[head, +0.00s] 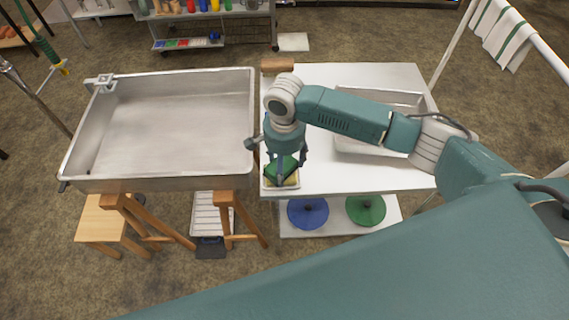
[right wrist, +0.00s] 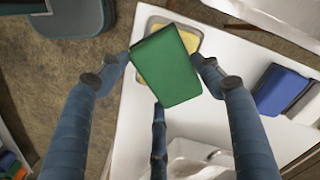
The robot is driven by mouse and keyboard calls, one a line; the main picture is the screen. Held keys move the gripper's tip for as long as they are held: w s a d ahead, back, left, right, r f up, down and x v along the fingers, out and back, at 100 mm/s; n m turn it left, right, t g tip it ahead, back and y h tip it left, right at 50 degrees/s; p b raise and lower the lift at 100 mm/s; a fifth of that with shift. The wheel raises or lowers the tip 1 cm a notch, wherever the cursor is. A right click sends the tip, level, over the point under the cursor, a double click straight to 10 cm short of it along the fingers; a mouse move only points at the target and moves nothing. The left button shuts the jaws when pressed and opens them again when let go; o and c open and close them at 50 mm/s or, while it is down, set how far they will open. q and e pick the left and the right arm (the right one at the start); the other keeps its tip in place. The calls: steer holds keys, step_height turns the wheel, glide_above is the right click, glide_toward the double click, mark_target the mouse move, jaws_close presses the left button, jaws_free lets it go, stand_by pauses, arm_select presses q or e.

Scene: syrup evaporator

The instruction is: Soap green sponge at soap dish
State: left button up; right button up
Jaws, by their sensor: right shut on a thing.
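The green sponge (head: 279,169) is held in my right gripper (head: 287,166) at the near left corner of the white table. In the right wrist view the sponge (right wrist: 166,66) sits between the fingers of my right gripper (right wrist: 163,75), tilted. The soap dish (head: 267,186) is a small pale tray with a yellow soap surface (head: 292,180), right under the sponge. The soap also shows in the right wrist view (right wrist: 153,69), partly covered by the sponge. I cannot tell whether sponge and soap touch. My left gripper is not in view.
A large steel pan (head: 175,130) on wooden legs stands left of the white table (head: 340,178). A metal tray (head: 350,140) lies on the table under my right arm. A blue block (right wrist: 278,90) lies on the table. Blue (head: 308,211) and green (head: 365,209) discs sit on the lower shelf.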

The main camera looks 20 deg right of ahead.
steer(key=shift+f, duration=0.3)
steer(key=shift+s+f+p, duration=0.1)
steer(key=shift+p, duration=0.45)
stand_by(2.5)
step_height(320, 180, up, 5)
steer(key=p, duration=0.6)
step_height(320, 180, up, 2)
steer(key=shift+r+p, duration=0.1)
steer(key=shift+p, duration=1.1)
